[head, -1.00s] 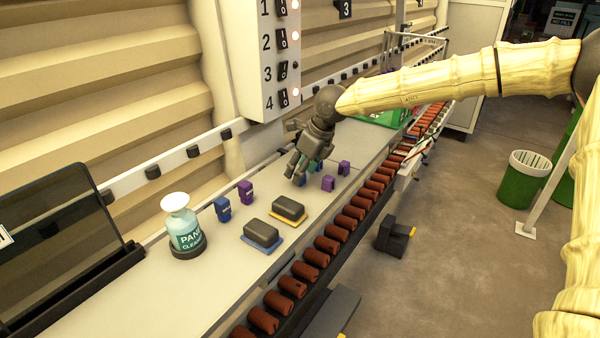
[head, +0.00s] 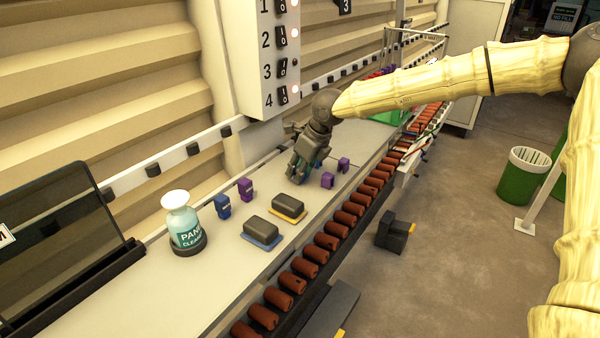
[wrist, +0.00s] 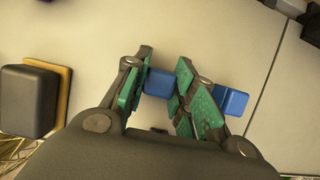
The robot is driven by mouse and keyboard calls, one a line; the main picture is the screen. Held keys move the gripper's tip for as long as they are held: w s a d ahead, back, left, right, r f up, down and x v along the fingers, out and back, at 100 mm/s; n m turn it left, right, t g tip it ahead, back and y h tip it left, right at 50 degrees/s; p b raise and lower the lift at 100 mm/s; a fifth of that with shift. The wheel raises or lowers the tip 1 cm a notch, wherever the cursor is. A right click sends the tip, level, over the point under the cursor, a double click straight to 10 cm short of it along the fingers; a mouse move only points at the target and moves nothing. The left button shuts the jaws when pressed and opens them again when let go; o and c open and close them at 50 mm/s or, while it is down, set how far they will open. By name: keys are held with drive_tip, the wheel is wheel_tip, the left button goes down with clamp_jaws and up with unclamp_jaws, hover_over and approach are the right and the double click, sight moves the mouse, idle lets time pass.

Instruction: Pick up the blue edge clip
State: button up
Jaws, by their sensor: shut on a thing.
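My gripper (head: 298,172) points down at the counter, its fingers close together. In the wrist view its green-padded fingers (wrist: 163,78) are shut on a blue edge clip (wrist: 156,85), which shows between them. More blue (wrist: 231,101) shows just outside the right finger; I cannot tell whether it is the same clip. In the head view the fingers mostly hide the held clip. Another blue clip (head: 222,207) stands apart to the left, beside a purple clip (head: 245,189).
Two purple clips (head: 327,180) (head: 343,164) stand just right of my gripper. Two dark blocks, one on a blue base (head: 261,232) and one on a yellow base (head: 289,207), lie nearer. A roller conveyor (head: 325,245) runs along the counter's right edge.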

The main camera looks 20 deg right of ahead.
drive_tip(key=shift+r, duration=0.1)
drive_tip(key=shift+r+b, duration=0.55)
drive_tip(key=shift+r, duration=0.05)
wheel_tip(320, 180, up, 2)
drive_tip(key=shift+b, duration=0.55)
drive_tip(key=s+d+b, duration=0.1)
drive_tip(key=s+b, duration=0.1)
drive_tip(key=s, duration=0.6)
drive_tip(key=s+d+r+b, duration=0.1)
drive_tip(key=s+b, duration=0.2)
drive_tip(key=s, duration=0.4)
drive_tip(key=shift+s+d+r, duration=0.3)
drive_tip(key=shift+s+d, duration=0.05)
drive_tip(key=shift+s, duration=0.05)
